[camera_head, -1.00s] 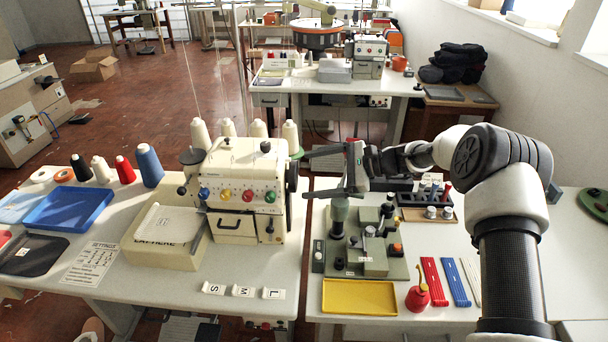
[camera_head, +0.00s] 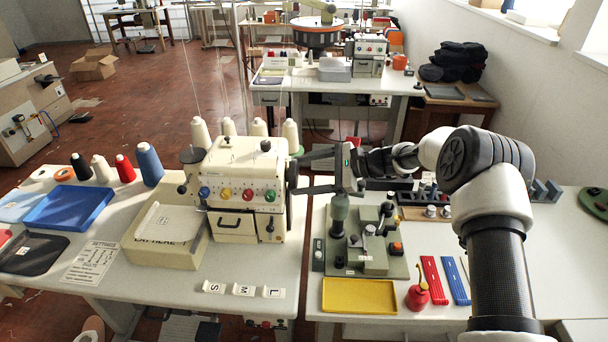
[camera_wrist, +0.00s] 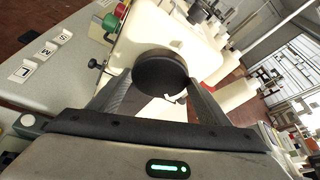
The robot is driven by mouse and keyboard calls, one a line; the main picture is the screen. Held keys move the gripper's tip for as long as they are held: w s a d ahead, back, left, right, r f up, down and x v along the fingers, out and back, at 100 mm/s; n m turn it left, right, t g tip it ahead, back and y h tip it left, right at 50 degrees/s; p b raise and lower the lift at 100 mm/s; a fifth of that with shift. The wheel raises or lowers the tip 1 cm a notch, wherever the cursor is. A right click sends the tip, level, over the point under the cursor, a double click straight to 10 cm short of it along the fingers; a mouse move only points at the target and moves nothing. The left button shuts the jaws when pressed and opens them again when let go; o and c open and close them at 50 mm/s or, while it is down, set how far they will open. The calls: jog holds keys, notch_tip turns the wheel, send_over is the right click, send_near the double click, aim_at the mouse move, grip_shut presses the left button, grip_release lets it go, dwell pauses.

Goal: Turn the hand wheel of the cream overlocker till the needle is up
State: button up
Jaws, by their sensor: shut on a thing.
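The cream overlocker (camera_head: 243,180) stands on the left table, with colored tension dials on its front. Its black hand wheel (camera_head: 292,175) is on its right side, and it shows as a dark round disc in the wrist view (camera_wrist: 160,74). My gripper (camera_head: 308,172) reaches in from the right with its two fingers at the wheel. In the wrist view the fingers lie on either side of the wheel, shut on it. The needle is too small to make out.
A grey-green fixture (camera_head: 362,250) stands on the right table below my gripper. A yellow tray (camera_head: 359,296), a red oil can (camera_head: 417,297) and red and blue strips lie in front. Thread cones (camera_head: 290,136) stand behind the overlocker. Size blocks (camera_head: 243,290) lie near the left table's edge.

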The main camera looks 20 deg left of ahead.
jog(key=shift+f, duration=0.1)
jog(key=shift+o, duration=0.2)
jog(key=n+b, duration=0.1)
jog(key=b, duration=0.1)
jog(key=t+b, duration=0.1)
jog(key=b, duration=0.1)
jog(key=shift+f+n+b, duration=0.3)
jog(key=shift+n+b, duration=0.05)
jog(key=shift+n, duration=0.05)
jog(key=n+t+y+b, duration=0.1)
jog(key=n+b, duration=0.1)
jog(key=b, duration=0.4)
jog(key=shift+s+r, duration=0.15)
jog(key=shift+r+n+b, duration=0.1)
jog(key=shift+n+b, duration=0.2)
jog(key=o, duration=1)
jog(key=shift+o, duration=0.2)
